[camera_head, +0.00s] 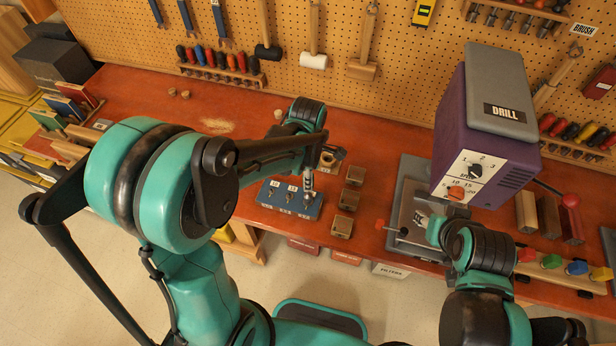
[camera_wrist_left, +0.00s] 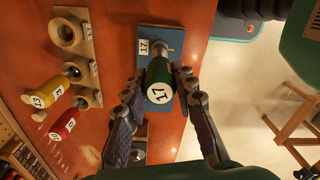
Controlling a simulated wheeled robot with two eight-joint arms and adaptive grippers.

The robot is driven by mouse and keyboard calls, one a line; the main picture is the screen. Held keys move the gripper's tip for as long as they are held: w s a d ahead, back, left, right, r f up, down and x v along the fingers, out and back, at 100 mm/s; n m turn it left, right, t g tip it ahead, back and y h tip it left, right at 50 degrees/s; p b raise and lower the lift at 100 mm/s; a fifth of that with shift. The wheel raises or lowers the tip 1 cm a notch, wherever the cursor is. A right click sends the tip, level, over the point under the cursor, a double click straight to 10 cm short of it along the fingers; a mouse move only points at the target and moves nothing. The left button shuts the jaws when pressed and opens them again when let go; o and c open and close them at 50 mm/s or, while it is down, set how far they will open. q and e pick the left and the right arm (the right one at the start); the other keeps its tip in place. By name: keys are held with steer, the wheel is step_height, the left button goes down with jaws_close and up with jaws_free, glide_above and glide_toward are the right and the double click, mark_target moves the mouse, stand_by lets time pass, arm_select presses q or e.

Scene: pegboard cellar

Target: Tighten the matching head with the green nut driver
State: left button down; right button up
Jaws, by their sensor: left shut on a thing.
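My left gripper (camera_wrist_left: 160,90) is shut on the green nut driver (camera_wrist_left: 164,72). Its handle end, marked 17, faces the wrist camera. The driver stands over the blue plate (camera_wrist_left: 170,32), which has a label 17 and a metal head showing beside the handle. The driver's tip is hidden, so I cannot tell whether it touches a head. In the head view, the left gripper (camera_head: 308,182) is at the right end of the blue plate (camera_head: 268,194), where labelled heads show. My right arm is by the drill press; its fingers cannot be made out.
A yellow driver (camera_wrist_left: 46,92) marked 13 and a red driver (camera_wrist_left: 64,124) are by a wooden holder (camera_wrist_left: 86,50) left of the plate. Wooden blocks (camera_head: 349,200) stand right of the plate. A purple drill press (camera_head: 480,140) stands further right. The bench behind is mostly clear.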

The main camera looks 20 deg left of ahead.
arm_select(q)
steer(key=shift+f+b, duration=0.65)
steer(key=shift+f, duration=0.15)
steer(key=shift+f+m, duration=0.1)
steer(key=shift+m, duration=0.8)
steer(key=m+b, duration=0.1)
steer(key=m, duration=0.3)
steer(key=shift+m, duration=0.4)
steer(key=m+b, duration=0.1)
steer(key=m, duration=0.4)
steer(key=shift+s+m, duration=0.1)
steer(key=shift+m, duration=0.2)
steer(key=shift+n, duration=0.4)
